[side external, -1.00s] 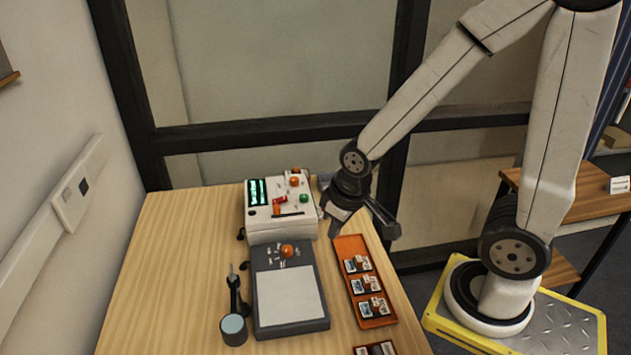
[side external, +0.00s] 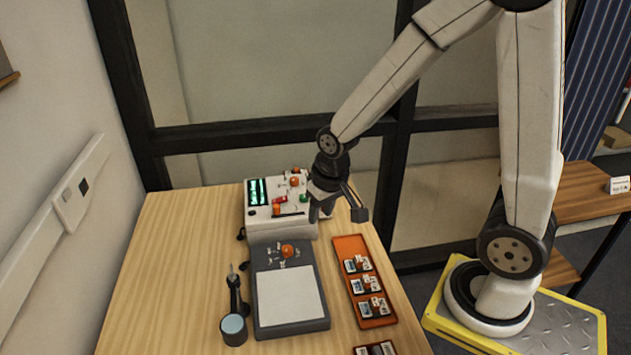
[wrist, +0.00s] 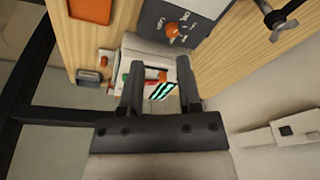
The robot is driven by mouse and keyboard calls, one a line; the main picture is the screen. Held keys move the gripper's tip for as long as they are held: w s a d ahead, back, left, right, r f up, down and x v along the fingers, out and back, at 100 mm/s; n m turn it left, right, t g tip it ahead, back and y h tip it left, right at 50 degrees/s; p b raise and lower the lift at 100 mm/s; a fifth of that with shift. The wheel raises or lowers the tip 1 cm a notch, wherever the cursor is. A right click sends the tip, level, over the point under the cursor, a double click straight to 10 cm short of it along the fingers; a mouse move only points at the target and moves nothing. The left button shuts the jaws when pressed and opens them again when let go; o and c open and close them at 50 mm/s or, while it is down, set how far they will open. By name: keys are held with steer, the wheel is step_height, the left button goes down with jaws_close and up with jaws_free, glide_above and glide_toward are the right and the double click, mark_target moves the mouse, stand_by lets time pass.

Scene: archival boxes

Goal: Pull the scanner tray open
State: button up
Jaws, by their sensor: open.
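The scanner (side external: 262,232) is a white box with a green-lit display (side external: 257,192) and coloured controls on top, at the back of the table. A dark grey flat unit (side external: 320,318) with a white sheet and an orange knob (side external: 287,251) lies against its front; I cannot tell whether this is the tray. My gripper (side external: 315,213) is at the scanner's right edge, close to the box; contact is unclear. In the wrist view my gripper (wrist: 160,82) is open with nothing held, its two fingers apart over the scanner (wrist: 140,46).
An orange tray (side external: 343,246) with several small labelled items lies right of the grey unit. Another orange tray (side external: 361,350) shows at the bottom edge. A dark stand with a pale-blue-topped cup (side external: 234,330) stands left. The table's left side (side external: 170,270) is clear.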

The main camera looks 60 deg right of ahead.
steer(key=w+d+f+m, duration=0.3)
steer(key=w+d+m, duration=0.1)
steer(key=d, duration=0.3)
steer(key=w+d+f+m+g, duration=0.1)
steer(key=w+d+f+m, duration=0.3)
steer(key=d, duration=0.4)
steer(key=w+d+f+m+g, duration=0.1)
steer(key=w+d+f+m, duration=0.2)
steer(key=w+d+m, duration=0.2)
steer(key=shift+w+d+f+m, duration=0.15)
steer(key=shift+d+m, duration=0.75)
steer(key=shift+d, duration=0.25)
steer(key=shift+f, duration=0.1)
steer(key=shift+f, duration=3.75)
steer(key=shift+c, duration=0.3)
jaws_close()
